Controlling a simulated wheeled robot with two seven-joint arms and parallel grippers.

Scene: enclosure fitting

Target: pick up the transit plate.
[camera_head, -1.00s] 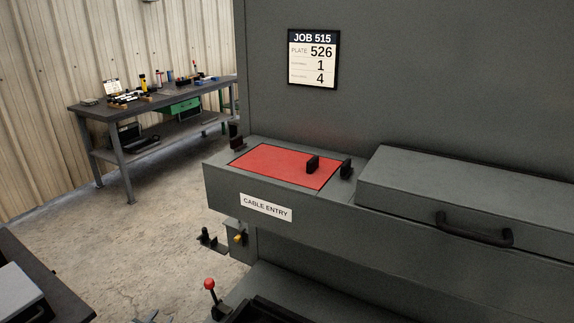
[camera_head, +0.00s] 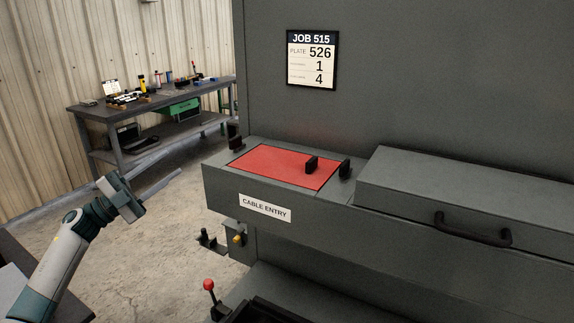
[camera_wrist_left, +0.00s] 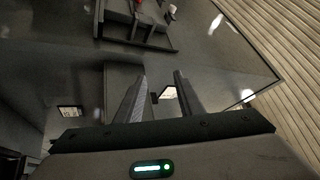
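The transit plate appears to be the red plate (camera_head: 285,166) lying flat on top of the grey cable entry box. A black upright handle (camera_head: 311,165) stands near its right end. My left gripper (camera_head: 162,186) is raised over the floor, to the left of the box and apart from the plate. In the left wrist view its two fingers (camera_wrist_left: 162,78) are spread with nothing held between them. The plate cannot be made out clearly in that view. My right gripper is not in view.
Black clips (camera_head: 345,168) stand at the plate's edges. A grey cover with a handle (camera_head: 473,233) adjoins on the right. A red-knobbed lever (camera_head: 209,285) stands below the box. A workbench (camera_head: 150,97) is at the back left. A job sign (camera_head: 312,60) hangs on the enclosure.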

